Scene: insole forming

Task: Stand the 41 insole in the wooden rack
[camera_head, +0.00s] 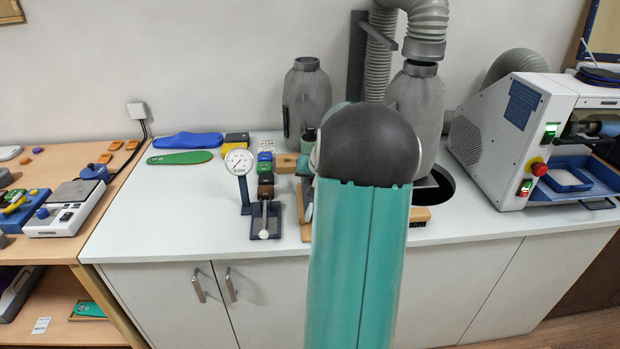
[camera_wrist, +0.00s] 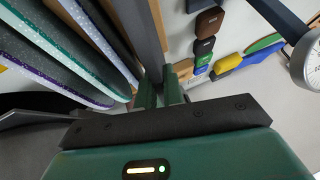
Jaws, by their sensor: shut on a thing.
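My gripper (camera_wrist: 159,92) has its green fingers close together at the middle of the wrist view. They are shut on a thin grey piece (camera_wrist: 148,40) seen edge-on, which looks like an insole; no size mark on it can be read. Several speckled insoles (camera_wrist: 62,52) with white, teal and purple layers stand side by side just left of the fingers. The wooden rack is mostly hidden; a wooden piece (camera_wrist: 183,68) shows by the fingertips. In the head view my arm hides the gripper and most of the rack, and wooden ends (camera_head: 420,216) show beside it.
A dial gauge (camera_head: 238,163) stands left of my arm, with coloured blocks (camera_head: 265,170) by it. A green insole (camera_head: 180,157) and a blue one (camera_head: 188,140) lie at the back left. A white machine (camera_head: 510,140) stands right. The white counter's left front (camera_head: 160,215) is clear.

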